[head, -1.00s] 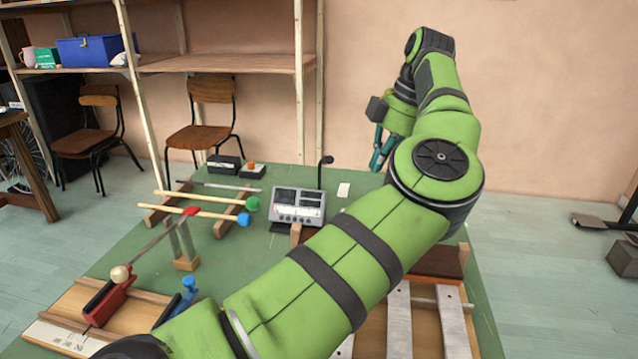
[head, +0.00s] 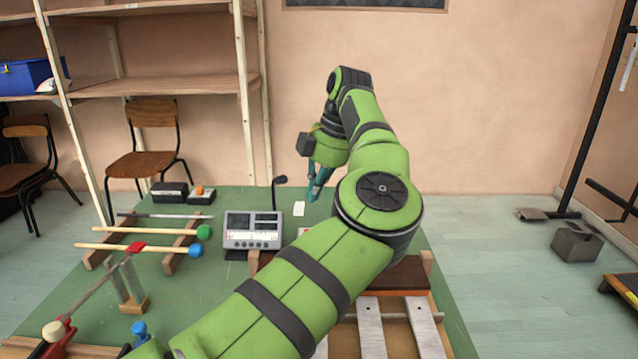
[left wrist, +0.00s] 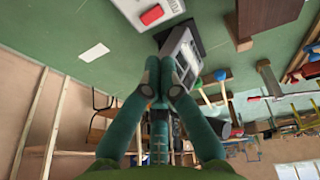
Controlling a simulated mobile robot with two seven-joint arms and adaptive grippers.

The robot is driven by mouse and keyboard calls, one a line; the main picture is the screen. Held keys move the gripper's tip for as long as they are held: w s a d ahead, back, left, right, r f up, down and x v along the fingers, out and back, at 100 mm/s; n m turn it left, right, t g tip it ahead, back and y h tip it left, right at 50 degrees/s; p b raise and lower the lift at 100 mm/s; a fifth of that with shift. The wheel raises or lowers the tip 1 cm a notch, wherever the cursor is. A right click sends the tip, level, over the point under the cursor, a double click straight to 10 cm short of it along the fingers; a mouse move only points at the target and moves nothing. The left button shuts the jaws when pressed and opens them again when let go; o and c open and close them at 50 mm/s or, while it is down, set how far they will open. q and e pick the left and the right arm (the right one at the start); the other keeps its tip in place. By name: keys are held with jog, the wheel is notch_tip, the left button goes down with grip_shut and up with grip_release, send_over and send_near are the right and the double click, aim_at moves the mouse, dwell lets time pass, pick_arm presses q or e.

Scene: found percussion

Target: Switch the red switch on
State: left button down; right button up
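The red switch (left wrist: 151,14) is a red rocker on a pale plate at the top of the left wrist view. In the head view a small red patch on a pale base (head: 304,231) shows just above my left forearm, mostly hidden; it looks like the same switch. I cannot read its on or off position. My left gripper (head: 313,197) hangs above the green table, beyond the switch. My right gripper is not in view.
A grey meter box (head: 252,230) stands left of the switch, with a black bent stalk (head: 276,195) behind it. A white card (head: 299,208) lies near my left gripper. Mallets (head: 140,248) rest on wooden bars further left. Metal bars (head: 371,328) lie at the front right.

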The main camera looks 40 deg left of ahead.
pick_arm(q)
jog(key=x, duration=0.7)
jog(key=shift+w+f+b, duration=0.3)
jog(key=shift+f, duration=0.1)
jog(key=shift+w+f, duration=0.1)
jog(key=shift+f, duration=0.4)
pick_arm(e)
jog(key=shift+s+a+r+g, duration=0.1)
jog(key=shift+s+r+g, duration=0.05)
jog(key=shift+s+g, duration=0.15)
